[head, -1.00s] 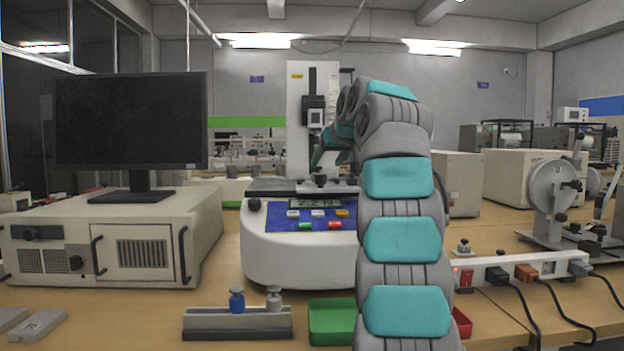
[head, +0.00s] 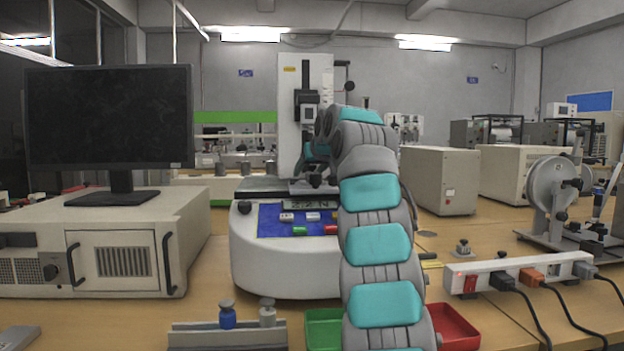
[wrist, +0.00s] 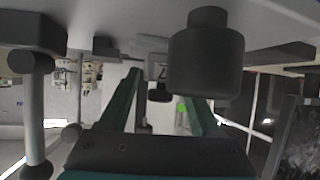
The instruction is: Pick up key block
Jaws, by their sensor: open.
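My gripper (wrist: 160,88) shows in the wrist view with two teal fingers spread apart and nothing clearly held between them. In the head view my arm reaches to the white testing machine (head: 285,270), and the gripper end is mostly hidden behind my arm links near the machine's column. A dark cylindrical part (wrist: 205,55) hangs large in front of the fingers in the wrist view. A small dark piece (wrist: 159,93) shows between the fingers, apparently farther off. I cannot tell which part is the key block.
A monitor (head: 110,118) on a white cabinet (head: 120,250) stands left. A green tray (head: 324,328) and a red tray (head: 455,327) lie in front, beside a grey holder (head: 228,337) with a blue weight (head: 228,317). A power strip (head: 520,272) with cables lies right.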

